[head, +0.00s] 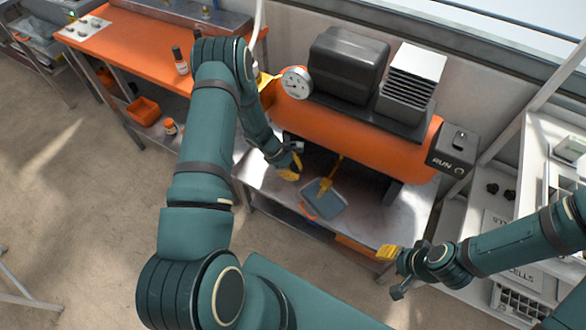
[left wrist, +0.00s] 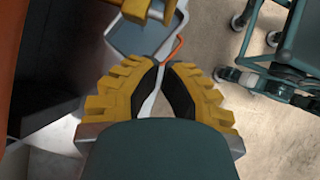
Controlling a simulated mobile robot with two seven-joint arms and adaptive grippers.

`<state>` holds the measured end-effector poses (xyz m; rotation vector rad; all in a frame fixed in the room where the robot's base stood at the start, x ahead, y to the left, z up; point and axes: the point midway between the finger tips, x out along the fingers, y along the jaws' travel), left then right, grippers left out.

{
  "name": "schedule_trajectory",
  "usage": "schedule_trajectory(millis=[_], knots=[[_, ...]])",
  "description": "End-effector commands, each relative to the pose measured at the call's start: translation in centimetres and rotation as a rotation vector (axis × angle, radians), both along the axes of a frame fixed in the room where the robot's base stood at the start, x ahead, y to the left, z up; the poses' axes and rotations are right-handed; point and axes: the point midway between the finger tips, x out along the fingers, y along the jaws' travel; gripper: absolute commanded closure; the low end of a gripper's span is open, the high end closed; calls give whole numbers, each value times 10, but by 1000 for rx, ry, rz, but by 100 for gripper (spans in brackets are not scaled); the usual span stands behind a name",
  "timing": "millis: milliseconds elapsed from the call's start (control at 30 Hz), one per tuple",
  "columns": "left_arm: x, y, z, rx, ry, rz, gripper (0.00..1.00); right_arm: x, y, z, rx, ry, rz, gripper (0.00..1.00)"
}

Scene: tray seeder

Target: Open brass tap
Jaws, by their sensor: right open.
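The brass tap (head: 325,185) hangs on a short yellow pipe under the orange compressor tank (head: 350,135). A yellow piece, seemingly the tap (left wrist: 148,10), is cut off at the top of the left wrist view. My left gripper (head: 291,168) is under the tank, left of the tap and apart from it. In the left wrist view its yellow fingers (left wrist: 161,70) converge with a narrow gap between the tips and nothing held there. Whether it counts as open or shut is unclear. My right gripper (head: 388,253) is open and empty near the bench's front right.
A blue-grey tray (head: 322,204) sits below the tap on the metal bench (head: 388,222). A orange strip or hose (left wrist: 172,48) shows near the tray. An orange workbench (head: 125,45) stands left.

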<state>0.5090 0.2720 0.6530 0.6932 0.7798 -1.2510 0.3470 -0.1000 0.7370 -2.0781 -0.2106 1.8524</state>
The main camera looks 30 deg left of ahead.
Motion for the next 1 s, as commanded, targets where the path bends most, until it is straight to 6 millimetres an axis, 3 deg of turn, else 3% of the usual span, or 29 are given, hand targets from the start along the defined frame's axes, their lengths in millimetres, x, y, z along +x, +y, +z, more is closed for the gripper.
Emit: schedule_trajectory(millis=[267,400,600,1000], knots=[[7,-31,-48,0,0,-4,100,2,0,-13,-1,-6,-1,53],[11,-52,-50,0,-1,-4,100,3,0,-14,-1,-7,-2,53],[14,-67,-52,0,0,-2,100,3,0,-16,-1,-8,-2,53],[15,-69,-52,0,-1,-1,100,3,0,-16,-1,-8,-2,53]])
